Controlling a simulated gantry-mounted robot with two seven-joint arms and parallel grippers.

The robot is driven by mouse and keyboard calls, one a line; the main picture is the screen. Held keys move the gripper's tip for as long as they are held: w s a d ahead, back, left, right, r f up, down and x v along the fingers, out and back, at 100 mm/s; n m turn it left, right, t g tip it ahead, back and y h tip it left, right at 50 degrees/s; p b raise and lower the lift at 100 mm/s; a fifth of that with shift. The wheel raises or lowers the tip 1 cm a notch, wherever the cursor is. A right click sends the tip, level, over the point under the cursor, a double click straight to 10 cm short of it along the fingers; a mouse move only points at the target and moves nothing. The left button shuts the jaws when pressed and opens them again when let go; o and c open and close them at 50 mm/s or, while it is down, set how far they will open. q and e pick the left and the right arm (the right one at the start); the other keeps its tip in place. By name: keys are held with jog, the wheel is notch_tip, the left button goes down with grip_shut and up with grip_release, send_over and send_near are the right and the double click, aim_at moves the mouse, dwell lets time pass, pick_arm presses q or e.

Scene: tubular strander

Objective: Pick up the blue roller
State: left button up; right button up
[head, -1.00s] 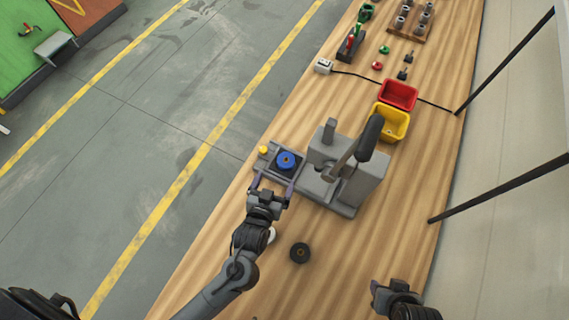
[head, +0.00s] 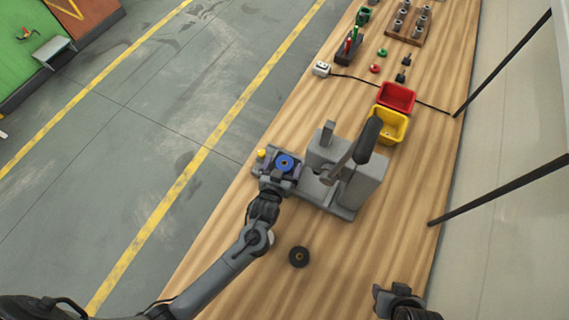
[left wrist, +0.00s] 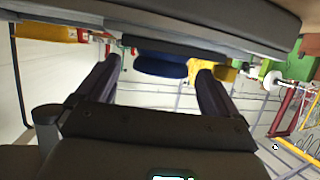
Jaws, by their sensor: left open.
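The blue roller (head: 285,162) sits on the small grey fixture at the left end of the grey press (head: 347,172). It has a dark centre. My left gripper (head: 281,170) is at the roller, its fingers reaching along either side of it. In the left wrist view the roller (left wrist: 160,66) shows as a dark blue shape between the two spread fingers of the left gripper (left wrist: 157,82). The left gripper is open; I cannot tell whether a finger touches the roller. My right gripper (head: 384,300) is at the bottom right, away from the roller; its jaw state is unclear.
A yellow knob (head: 261,154) is left of the roller. A black ring (head: 299,257) lies on the wooden table (head: 345,265). Yellow (head: 388,126) and red (head: 396,97) bins stand behind the press. A cable runs from a white box (head: 321,69).

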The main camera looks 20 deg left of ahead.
pick_arm(q)
jog(key=shift+w+f, duration=0.1)
jog(key=shift+w, duration=0.15)
jog(key=shift+c, duration=0.2)
jog(key=c, duration=1.4)
jog(key=shift+c, duration=0.7)
